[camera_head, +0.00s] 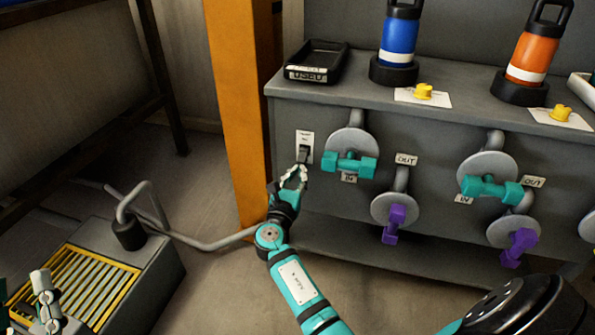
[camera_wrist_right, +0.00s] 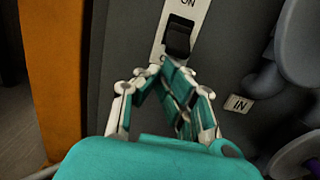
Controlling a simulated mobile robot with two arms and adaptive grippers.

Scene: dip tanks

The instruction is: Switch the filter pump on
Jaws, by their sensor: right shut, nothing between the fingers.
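The filter pump switch is a black rocker (camera_wrist_right: 178,40) on a white plate (camera_head: 305,138) on the front of the grey cabinet (camera_head: 285,115). In the right wrist view the plate reads ON above the rocker; the lettering below it is partly hidden by my fingers. My right gripper (camera_head: 299,172) is shut and empty, its fingertips just below the rocker; it also shows in the right wrist view (camera_wrist_right: 164,68). I cannot tell whether the tips touch the rocker. Part of my left gripper (camera_head: 42,285) shows at the lower left; its jaw state is unclear.
Teal valve handles (camera_head: 348,165) and purple ones (camera_head: 394,224) stick out right of the switch. An orange post (camera_head: 238,110) stands close on its left. A black tray (camera_head: 316,62), a blue bottle (camera_head: 398,35) and an orange bottle (camera_head: 533,57) stand on top.

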